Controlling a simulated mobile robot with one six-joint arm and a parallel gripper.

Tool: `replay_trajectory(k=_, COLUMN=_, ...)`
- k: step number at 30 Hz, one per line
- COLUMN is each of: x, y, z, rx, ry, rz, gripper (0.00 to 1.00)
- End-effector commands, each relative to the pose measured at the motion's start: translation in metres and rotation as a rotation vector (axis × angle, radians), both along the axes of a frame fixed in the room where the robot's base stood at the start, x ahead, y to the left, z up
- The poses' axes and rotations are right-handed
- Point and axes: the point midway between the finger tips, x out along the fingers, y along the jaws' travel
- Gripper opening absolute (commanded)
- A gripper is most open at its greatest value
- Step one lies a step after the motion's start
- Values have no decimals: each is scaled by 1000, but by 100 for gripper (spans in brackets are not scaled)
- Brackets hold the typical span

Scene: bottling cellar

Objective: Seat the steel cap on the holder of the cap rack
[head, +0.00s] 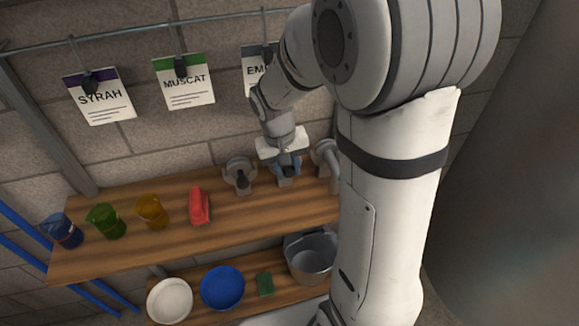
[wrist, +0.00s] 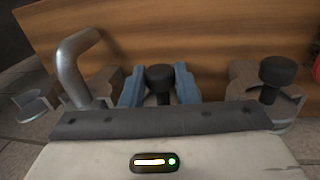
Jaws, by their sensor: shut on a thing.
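My gripper (head: 286,165) is at the back of the upper shelf, and its blue fingers also show in the wrist view (wrist: 160,85). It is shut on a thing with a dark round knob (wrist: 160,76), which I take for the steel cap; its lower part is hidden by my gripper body. A similar dark-knobbed piece (wrist: 272,82) stands at a grey bracket of the cap rack (wrist: 243,76) on the right of the wrist view. That bracket is left of my gripper in the head view (head: 238,165). I cannot tell whether the held cap touches its holder.
A bent steel pipe (wrist: 75,68) stands close beside my gripper. A red object (head: 199,206) and yellow (head: 152,211), green (head: 106,221) and blue (head: 62,230) cups stand on the wooden shelf (head: 245,225). Bowls (head: 222,288) and a bucket (head: 312,262) are below.

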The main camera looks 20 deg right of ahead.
Motion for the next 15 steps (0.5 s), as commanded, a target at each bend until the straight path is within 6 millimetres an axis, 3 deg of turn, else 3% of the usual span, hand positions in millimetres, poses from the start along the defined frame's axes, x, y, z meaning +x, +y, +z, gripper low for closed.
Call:
replay_trajectory(k=5, x=0, y=0, z=0, rx=0, ry=0, rz=0, gripper=2)
replay_trajectory(k=6, x=0, y=0, z=0, rx=0, ry=0, rz=0, gripper=29)
replay_trajectory(k=15, x=0, y=0, z=0, rx=0, ry=0, rz=0, gripper=53)
